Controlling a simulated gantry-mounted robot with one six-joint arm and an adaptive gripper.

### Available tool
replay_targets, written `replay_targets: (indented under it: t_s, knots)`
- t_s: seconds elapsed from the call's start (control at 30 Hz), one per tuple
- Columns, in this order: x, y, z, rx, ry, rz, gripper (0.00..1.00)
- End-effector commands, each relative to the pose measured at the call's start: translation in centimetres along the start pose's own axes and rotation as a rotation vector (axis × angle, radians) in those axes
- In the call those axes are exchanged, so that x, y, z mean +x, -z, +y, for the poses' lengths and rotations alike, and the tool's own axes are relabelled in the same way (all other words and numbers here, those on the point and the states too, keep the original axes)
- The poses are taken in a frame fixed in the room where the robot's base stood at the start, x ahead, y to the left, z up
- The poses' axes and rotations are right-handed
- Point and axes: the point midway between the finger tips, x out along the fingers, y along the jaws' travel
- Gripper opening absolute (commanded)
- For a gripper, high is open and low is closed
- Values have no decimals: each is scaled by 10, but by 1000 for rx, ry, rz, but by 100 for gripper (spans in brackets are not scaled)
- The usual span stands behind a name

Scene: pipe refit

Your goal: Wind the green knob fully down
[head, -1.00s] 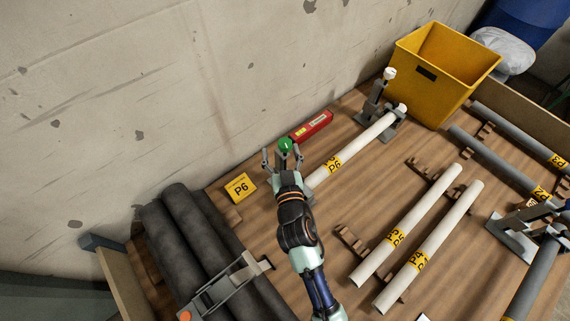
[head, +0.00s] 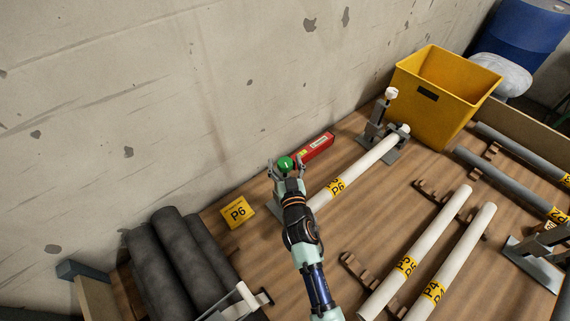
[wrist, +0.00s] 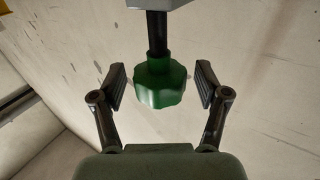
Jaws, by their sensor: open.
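The green knob (head: 285,163) sits at the near left end of the white P6 pipe (head: 366,163). In the wrist view the green knob (wrist: 160,82) is lobed and sits on a black threaded stem (wrist: 157,33) coming out of a grey block (wrist: 158,4). My gripper (head: 287,170) is at the knob. In the wrist view my gripper (wrist: 160,86) is open, with one finger on each side of the knob and a visible gap on both sides. The clamp below the knob is mostly hidden by my arm in the head view.
A yellow P6 sign (head: 238,212) stands left of the knob, and a red box (head: 314,150) lies behind it. A second clamp with a white knob (head: 391,93) holds the pipe's far end. Dark rolls (head: 160,260) lie at lower left. A yellow bin (head: 430,110) stands at the back.

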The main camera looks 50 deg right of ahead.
Motion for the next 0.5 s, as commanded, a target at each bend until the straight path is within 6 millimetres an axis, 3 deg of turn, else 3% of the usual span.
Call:
replay_targets:
  t_s: [0.2, 0.5]
  knots:
    - [0, 0, 0, 0, 0, -1, 71]
    - [0, 0, 0, 0, 0, -1, 21]
